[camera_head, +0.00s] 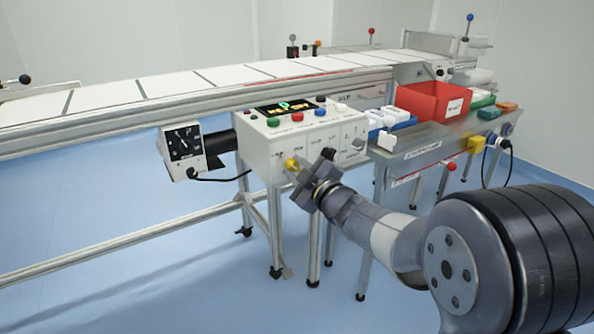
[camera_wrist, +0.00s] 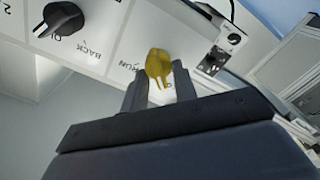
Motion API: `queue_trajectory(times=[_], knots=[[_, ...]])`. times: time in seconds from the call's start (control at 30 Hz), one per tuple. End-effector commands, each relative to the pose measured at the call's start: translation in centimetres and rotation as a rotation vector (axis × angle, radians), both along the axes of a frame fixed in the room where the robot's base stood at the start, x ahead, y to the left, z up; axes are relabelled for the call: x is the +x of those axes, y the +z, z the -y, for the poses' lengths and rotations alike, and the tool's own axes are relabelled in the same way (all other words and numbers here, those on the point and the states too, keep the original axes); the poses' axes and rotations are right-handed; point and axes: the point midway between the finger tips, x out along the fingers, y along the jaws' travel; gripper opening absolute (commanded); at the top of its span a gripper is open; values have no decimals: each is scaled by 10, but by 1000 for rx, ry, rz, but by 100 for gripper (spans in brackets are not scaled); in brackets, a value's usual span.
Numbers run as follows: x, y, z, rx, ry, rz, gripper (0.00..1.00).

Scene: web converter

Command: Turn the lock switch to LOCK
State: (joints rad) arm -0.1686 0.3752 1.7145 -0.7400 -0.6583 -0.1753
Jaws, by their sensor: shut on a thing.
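The lock switch is a yellow knob (camera_head: 291,163) on the front face of the white control box (camera_head: 262,158). In the wrist view the yellow knob (camera_wrist: 158,62) sits between the fingertips, with a RUN label beside it. Any LOCK label is not readable. My gripper (camera_head: 303,172) is at the box's front and is shut on the knob; its two fingers also show in the wrist view (camera_wrist: 160,88). The fingers and body hide part of the panel around it. I cannot tell exactly which mark the knob points at.
A black knob (camera_wrist: 62,18) marked BACK is on the same panel. The box top carries coloured buttons and a lit display (camera_head: 285,107). A red bin (camera_head: 432,100) stands on the side table at right. A dial unit (camera_head: 184,148) hangs at left. Blue floor (camera_head: 120,215) is open in front.

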Motion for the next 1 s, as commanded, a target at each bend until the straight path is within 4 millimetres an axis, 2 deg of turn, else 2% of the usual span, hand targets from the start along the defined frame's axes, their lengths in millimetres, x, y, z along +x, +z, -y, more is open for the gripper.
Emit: queue_trajectory(times=[0.2,0.23,0.5,0.77,0.87,1.0], knots=[[0,0,0,-1,1,0,4],[0,0,0,-1,1,0,29],[0,0,0,0,1,-1,49],[-2,0,1,0,0,0,49],[-8,2,6,0,-1,0,49],[-26,3,18,0,-2,-1,49]])
